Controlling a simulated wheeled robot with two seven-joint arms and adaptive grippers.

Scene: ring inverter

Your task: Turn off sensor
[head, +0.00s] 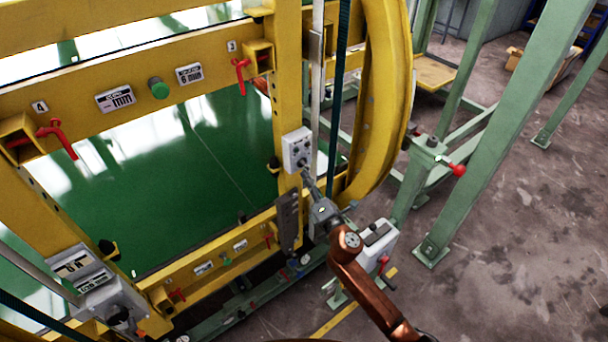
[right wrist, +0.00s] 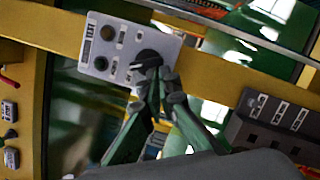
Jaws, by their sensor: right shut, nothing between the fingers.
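A small light-grey control box (head: 297,149) is mounted on a yellow upright post in the middle of the head view. In the right wrist view the box (right wrist: 112,52) shows a label, several round dark buttons and a larger black knob (right wrist: 147,60). My right gripper (head: 306,172) reaches up from below to the lower part of the box. In the right wrist view its fingertips (right wrist: 158,75) are shut and empty, right at the black knob, partly covering it. I cannot tell whether they touch it. My left gripper is not in view.
The yellow ring frame (head: 385,100) curves close to the right of the box. A dark slotted bracket (head: 287,222) sits below it on the post. Red clamp handles (head: 241,75) stick out on the frame. Green steel posts (head: 500,140) stand at right, with open floor (head: 530,240) beyond.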

